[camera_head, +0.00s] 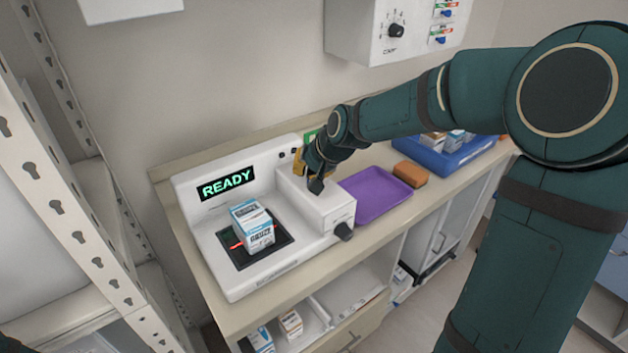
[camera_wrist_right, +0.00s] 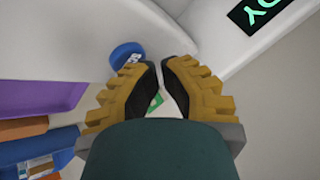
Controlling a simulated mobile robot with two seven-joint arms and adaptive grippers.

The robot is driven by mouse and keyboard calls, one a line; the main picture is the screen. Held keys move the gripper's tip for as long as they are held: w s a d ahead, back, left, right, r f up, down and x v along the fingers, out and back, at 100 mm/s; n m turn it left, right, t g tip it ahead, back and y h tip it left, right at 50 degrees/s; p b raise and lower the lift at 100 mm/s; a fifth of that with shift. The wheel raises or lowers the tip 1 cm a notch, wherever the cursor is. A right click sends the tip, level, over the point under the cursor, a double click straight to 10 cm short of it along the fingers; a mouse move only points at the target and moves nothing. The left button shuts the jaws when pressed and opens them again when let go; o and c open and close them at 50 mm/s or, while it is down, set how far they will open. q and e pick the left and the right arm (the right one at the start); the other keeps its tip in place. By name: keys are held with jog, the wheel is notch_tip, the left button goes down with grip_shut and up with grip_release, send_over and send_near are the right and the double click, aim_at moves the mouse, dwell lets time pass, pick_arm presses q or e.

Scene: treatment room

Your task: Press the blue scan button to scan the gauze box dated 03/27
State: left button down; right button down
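The scanner (camera_head: 210,243) is a white machine on the counter, and its display (camera_head: 226,183) reads READY in green. A white and blue gauze box (camera_head: 258,236) stands on the scanner's dark plate, with a red light line beside it. Its date is too small to read. My right gripper (camera_head: 313,176) is over the scanner's raised right block. In the right wrist view, its yellow fingers (camera_wrist_right: 160,66) are shut with the tips together and nothing between them. The blue button (camera_wrist_right: 126,54) shows just left of the fingertips; my gripper hides it in the head view.
A purple tray (camera_head: 375,196), an orange-brown block (camera_head: 410,174) and a blue bin (camera_head: 446,158) with boxes lie right of the scanner. A black knob (camera_head: 343,231) sticks out in front. More boxes (camera_head: 291,323) are on the shelf below. A metal rack (camera_head: 75,190) stands left.

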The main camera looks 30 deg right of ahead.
aim_at(308, 179)
jog(key=shift+f, duration=0.2)
jog(key=shift+r, duration=0.1)
jog(key=shift+r+p, duration=0.65)
jog(key=shift+r, duration=0.15)
jog(key=shift+r, duration=0.1)
jog(key=shift+r+p, duration=2.15)
jog(key=shift+r, duration=0.25)
